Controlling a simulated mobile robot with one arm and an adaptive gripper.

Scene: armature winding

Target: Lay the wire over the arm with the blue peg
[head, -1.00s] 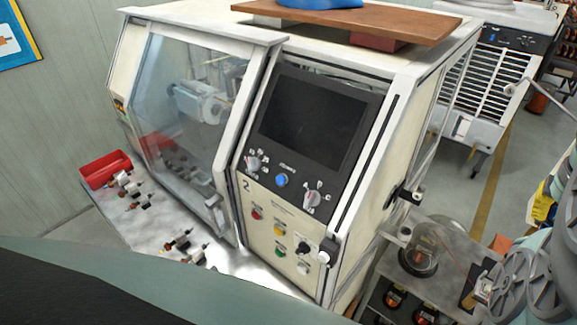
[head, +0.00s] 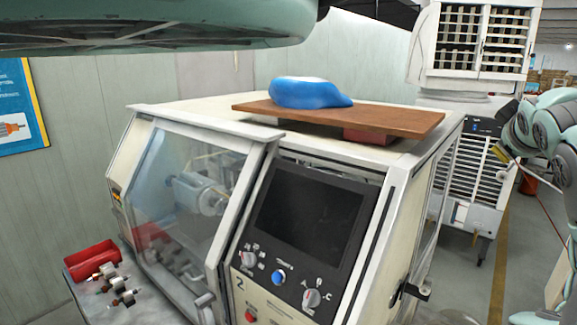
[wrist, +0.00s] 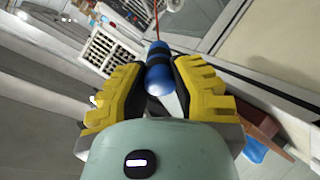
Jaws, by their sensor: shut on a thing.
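My gripper (wrist: 160,92), with yellow and black fingers, is shut on a blue cylindrical handle (wrist: 158,72) with a dark band. A thin red wire (wrist: 156,20) runs from the handle's far end. In the head view my gripper (head: 507,147) is small at the right, beside the machine, and its grip is hard to make out there. The wire (head: 541,205) hangs down from it to the lower right. I cannot identify the arm with the blue peg in either view.
A cream winding machine (head: 352,168) with a glass door fills the middle. A brown board (head: 400,122) with a blue bag (head: 308,93) lies on top. A red bin (head: 92,262) and small armatures (head: 118,285) are at lower left. A louvred white unit (head: 470,190) stands behind.

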